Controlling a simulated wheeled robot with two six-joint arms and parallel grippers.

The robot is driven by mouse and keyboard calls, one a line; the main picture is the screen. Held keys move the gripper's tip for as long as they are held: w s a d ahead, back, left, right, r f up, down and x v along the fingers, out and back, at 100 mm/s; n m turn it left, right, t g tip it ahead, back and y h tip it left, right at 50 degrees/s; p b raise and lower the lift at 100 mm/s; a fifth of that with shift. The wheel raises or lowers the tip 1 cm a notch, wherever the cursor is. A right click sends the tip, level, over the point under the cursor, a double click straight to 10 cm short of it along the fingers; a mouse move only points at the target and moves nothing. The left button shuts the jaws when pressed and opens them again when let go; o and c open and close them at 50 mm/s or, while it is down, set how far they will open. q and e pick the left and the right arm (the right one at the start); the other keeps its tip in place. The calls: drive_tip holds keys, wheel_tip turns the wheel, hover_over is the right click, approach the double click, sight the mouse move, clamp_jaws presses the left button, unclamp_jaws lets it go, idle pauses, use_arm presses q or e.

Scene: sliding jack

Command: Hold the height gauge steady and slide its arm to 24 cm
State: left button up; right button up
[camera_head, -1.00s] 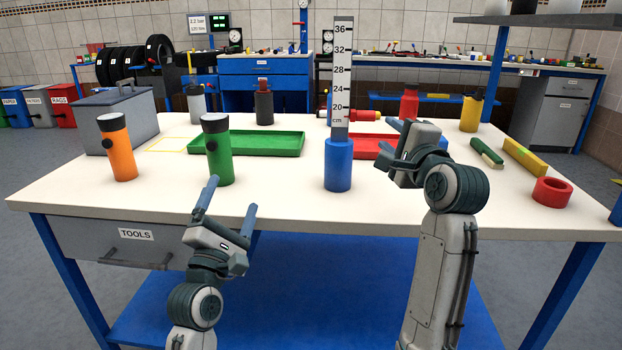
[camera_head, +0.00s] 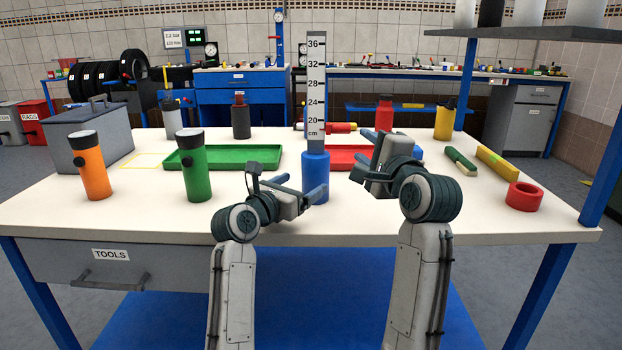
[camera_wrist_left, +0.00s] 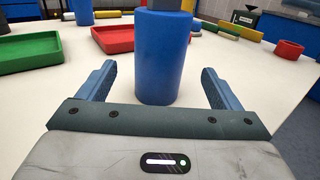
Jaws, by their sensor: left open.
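The height gauge has a blue cylindrical base (camera_head: 316,178) and an upright white scale (camera_head: 316,85) marked 20 to 36. It stands upright near the table's front middle. I cannot make out its sliding arm clearly. My left gripper (camera_head: 312,192) is open at the base. In the left wrist view the blue base (camera_wrist_left: 163,60) stands between and slightly beyond the open fingers, with a visible gap on each side. My right gripper (camera_head: 385,155) is raised to the right of the gauge, apart from it. Its finger opening is hidden by its own hand.
Green (camera_head: 196,170) and orange (camera_head: 92,168) flashlights stand left. A green tray (camera_head: 262,155) and a red tray (camera_head: 340,158) lie behind. A red ring (camera_head: 524,196) and yellow bar (camera_head: 497,161) lie right. A red item (camera_head: 341,128) lies behind the scale. The front table strip is mostly clear.

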sight(316, 175)
use_arm(q)
drive_tip(key=x, duration=0.7)
drive_tip(key=shift+c, duration=0.5)
drive_tip(key=c, duration=1.2)
